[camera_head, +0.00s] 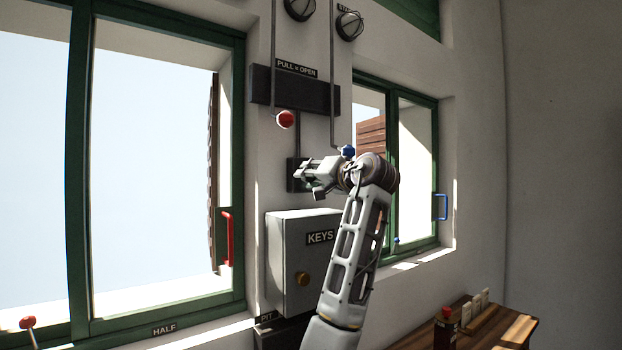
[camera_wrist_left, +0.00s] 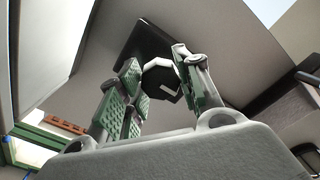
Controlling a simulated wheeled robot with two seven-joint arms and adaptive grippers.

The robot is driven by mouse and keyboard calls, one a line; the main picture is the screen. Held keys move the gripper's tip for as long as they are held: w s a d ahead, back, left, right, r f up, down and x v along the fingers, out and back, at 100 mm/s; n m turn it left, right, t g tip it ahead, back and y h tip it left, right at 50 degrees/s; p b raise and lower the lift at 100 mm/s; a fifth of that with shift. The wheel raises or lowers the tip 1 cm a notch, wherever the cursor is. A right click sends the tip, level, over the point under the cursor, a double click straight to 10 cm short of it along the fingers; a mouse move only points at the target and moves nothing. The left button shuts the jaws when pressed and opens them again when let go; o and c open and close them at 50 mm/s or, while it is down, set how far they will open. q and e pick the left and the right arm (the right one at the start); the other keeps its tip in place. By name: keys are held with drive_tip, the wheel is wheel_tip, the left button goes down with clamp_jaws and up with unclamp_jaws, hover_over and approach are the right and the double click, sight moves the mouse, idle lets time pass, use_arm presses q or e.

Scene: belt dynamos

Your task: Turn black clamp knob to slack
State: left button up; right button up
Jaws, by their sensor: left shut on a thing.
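The black clamp knob (camera_wrist_left: 161,80) shows in the left wrist view as a dark, many-sided knob with a pale mark on its face. It sits in front of a dark plate on the wall. My left gripper (camera_wrist_left: 157,76) has its green-padded fingers on both sides of the knob and is shut on it. In the head view my left gripper (camera_head: 308,178) is at the black plate (camera_head: 292,175) above the key box and hides the knob there. My right gripper is not in view.
A grey box labelled KEYS (camera_head: 288,250) stands out from the wall just below my gripper. A red ball (camera_head: 285,119) and a blue ball (camera_head: 348,152) hang on rods close by. Green-framed windows flank the wall section. A small table (camera_head: 517,332) is at lower right.

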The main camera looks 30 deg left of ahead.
use_arm(q)
drive_tip(key=shift+f, duration=0.25)
drive_tip(key=o, duration=0.7)
drive_tip(key=shift+c, duration=0.2)
drive_tip(key=o, duration=0.4)
drive_tip(key=shift+r, duration=0.15)
drive_tip(key=shift+c, duration=0.2)
drive_tip(key=shift+d, duration=0.15)
drive_tip(key=v, duration=1.1)
drive_tip(key=shift+s+d, duration=0.2)
drive_tip(key=shift+d, duration=0.15)
